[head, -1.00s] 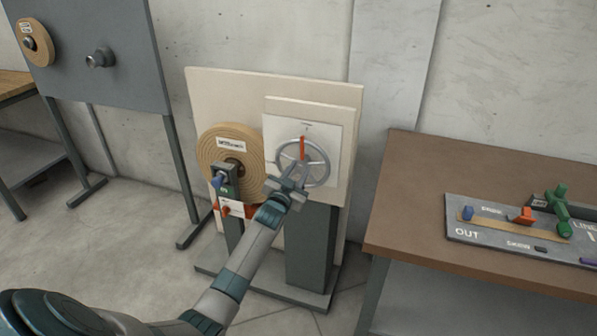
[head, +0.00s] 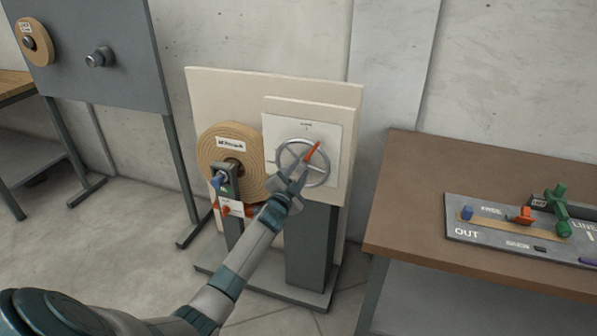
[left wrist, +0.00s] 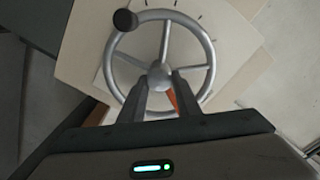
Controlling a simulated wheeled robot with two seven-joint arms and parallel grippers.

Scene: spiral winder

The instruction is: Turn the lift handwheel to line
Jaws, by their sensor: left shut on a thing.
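The lift handwheel (head: 326,172) is a grey spoked wheel on a pale panel. In the left wrist view its rim (left wrist: 110,62) and round black knob (left wrist: 125,20) show clearly. An orange-red pointer (head: 312,152) points to the upper right in the head view; part of it also shows beside a finger in the left wrist view (left wrist: 173,98). A small dark mark is on the white plate (head: 285,127) above the wheel. My left gripper (head: 293,182) is shut on the handwheel, its fingers at the hub region; the exact contact is partly hidden. My right gripper is out of view.
A tan coil (head: 232,143) stands left of the handwheel, with a blue knob (head: 218,181) in front. A brown table (head: 410,180) at the right carries a grey board (head: 470,235) with coloured parts. Floor is open at the left.

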